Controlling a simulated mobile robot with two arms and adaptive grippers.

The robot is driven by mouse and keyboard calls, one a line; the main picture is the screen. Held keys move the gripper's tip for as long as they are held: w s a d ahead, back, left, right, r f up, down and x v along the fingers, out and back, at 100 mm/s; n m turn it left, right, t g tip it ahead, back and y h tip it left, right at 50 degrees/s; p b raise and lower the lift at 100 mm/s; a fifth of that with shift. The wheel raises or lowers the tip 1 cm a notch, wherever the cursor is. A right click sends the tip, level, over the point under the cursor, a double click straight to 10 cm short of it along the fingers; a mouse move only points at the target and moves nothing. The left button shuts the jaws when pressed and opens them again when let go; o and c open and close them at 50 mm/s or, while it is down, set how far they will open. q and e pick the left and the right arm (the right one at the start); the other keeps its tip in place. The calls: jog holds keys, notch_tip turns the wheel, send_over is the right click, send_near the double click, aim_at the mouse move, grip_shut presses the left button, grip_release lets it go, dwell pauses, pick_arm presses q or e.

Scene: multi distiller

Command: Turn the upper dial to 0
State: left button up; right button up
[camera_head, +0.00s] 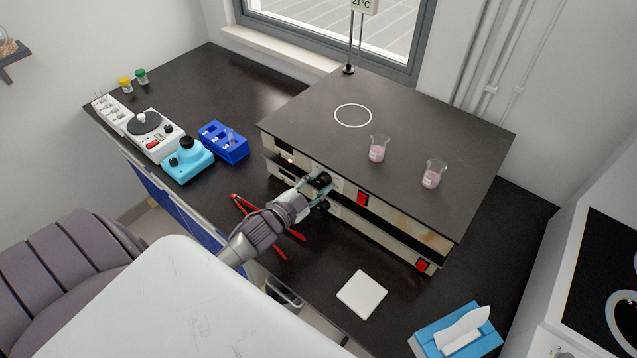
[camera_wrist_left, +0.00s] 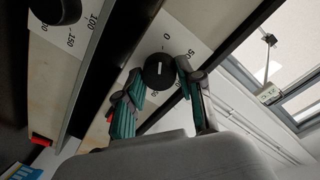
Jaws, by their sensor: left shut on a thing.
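The distiller (camera_head: 385,205) is a wide two-tier heating unit with a dark flat top and pale front panels. My left gripper (camera_head: 320,187) is at its front, around the black upper dial (camera_wrist_left: 158,71). In the left wrist view, the fingers (camera_wrist_left: 161,84) are shut on this dial from both sides. A white line on the dial's face lies roughly along the direction of the printed 0 (camera_wrist_left: 166,36); its exact alignment is hard to tell. The black lower dial (camera_wrist_left: 55,10) sits on the other panel, past a dark gap, untouched. My right gripper is not in view.
Two beakers with pink liquid (camera_head: 378,150) (camera_head: 432,175) stand on the distiller's top. Red tongs (camera_head: 275,240) lie beside my left arm. A white pad (camera_head: 362,294) and blue tissue box (camera_head: 458,335) are at front right. A blue rack (camera_head: 222,142) stands left.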

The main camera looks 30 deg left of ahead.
pick_arm(q)
jog(key=o, duration=1.2)
jog(key=shift+c, duration=0.2)
jog(key=shift+s, duration=0.1)
jog(key=s+a, duration=0.1)
jog(key=s, duration=1)
jog(key=shift+s+a+r, duration=0.2)
jog(key=shift+s+r, duration=0.15)
